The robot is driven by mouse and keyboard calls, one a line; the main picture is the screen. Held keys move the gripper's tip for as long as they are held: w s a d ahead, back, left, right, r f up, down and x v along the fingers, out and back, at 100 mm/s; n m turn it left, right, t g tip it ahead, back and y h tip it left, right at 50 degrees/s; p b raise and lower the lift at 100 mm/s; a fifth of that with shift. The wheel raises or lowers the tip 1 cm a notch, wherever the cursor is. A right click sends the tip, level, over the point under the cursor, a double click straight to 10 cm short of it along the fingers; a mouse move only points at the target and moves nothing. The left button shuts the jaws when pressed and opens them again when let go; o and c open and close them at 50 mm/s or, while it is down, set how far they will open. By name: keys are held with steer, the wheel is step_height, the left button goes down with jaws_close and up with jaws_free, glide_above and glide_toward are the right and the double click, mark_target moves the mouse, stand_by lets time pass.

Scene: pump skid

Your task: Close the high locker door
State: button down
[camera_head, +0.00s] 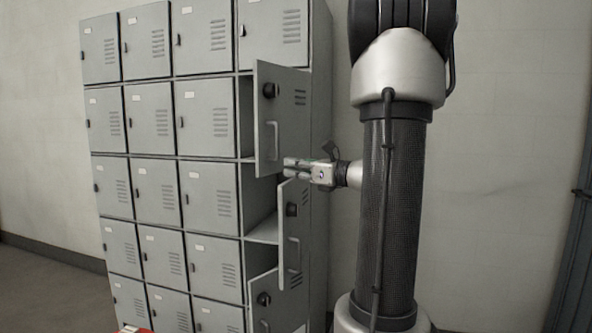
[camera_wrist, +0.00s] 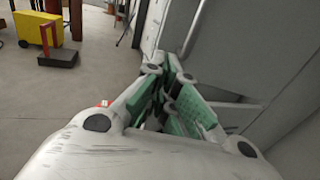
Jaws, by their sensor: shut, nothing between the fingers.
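The high locker door (camera_head: 283,120) is the uppermost open door in the right-hand column of the grey locker bank. It stands swung out and has a dark lock and a pale bar handle (camera_head: 272,142). My gripper (camera_head: 288,168) is shut and empty. In the head view it appears at the door's lower right corner, just below the handle's height; I cannot tell whether it touches. In the wrist view the shut fingers (camera_wrist: 168,68) point forward beside a large grey panel (camera_wrist: 240,45) on the right, with a pale bar near them.
Two more doors stand open below: a middle one (camera_head: 291,225) right under my gripper and a low one (camera_head: 277,302). The other lockers look shut. The wrist view shows open floor (camera_wrist: 60,110) on the left and a yellow box (camera_wrist: 40,30) farther off.

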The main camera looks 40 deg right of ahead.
mark_target(261, 164)
steer(key=x, duration=0.8)
steer(key=shift+w+a, duration=0.1)
steer(key=shift+w, duration=0.3)
